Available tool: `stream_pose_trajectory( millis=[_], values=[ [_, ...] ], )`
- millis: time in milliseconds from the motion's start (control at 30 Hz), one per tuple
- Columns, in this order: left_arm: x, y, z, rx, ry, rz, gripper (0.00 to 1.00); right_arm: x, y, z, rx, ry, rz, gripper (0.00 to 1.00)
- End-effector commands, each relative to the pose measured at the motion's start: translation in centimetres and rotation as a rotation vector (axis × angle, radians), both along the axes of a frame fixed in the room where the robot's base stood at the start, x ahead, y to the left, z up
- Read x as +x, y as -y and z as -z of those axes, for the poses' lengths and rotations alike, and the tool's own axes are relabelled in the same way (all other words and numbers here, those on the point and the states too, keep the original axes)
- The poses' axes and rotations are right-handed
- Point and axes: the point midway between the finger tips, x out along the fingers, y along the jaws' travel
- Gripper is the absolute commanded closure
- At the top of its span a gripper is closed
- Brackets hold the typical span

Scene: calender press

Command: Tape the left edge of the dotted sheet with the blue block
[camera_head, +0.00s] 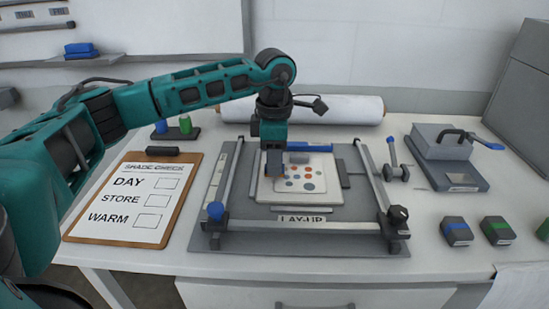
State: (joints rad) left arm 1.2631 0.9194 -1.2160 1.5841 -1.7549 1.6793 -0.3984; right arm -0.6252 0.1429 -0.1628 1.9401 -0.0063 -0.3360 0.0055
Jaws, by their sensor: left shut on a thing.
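The dotted sheet (307,184), pale with orange, blue and grey dots, lies on a board in the lay-up frame (225,180). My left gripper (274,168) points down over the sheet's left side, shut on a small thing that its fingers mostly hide. A small grey piece (299,158) shows just right of the fingers; I cannot tell whether it is held. A dark block with a blue band (457,232) stands on the table at the right. A blue strip (312,147) runs along the far side of the sheet. My right gripper is out of view.
A block with a green band (498,231) stands right of the blue-banded one. A clipboard (193,185) lies left of the frame. A white roll (340,109) lies behind it. A grey press-like device (442,142) stands at the back right. Blue and black knobs stick up at the frame's front corners.

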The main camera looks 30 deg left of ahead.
Motion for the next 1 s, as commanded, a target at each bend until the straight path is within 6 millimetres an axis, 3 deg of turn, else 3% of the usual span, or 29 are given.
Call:
stream_pose_trajectory(
  millis=[1000],
  values=[
    [0.02,0.03,0.50,-0.001,0.001,0.000,0.99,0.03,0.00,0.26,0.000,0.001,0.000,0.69]
  ],
)
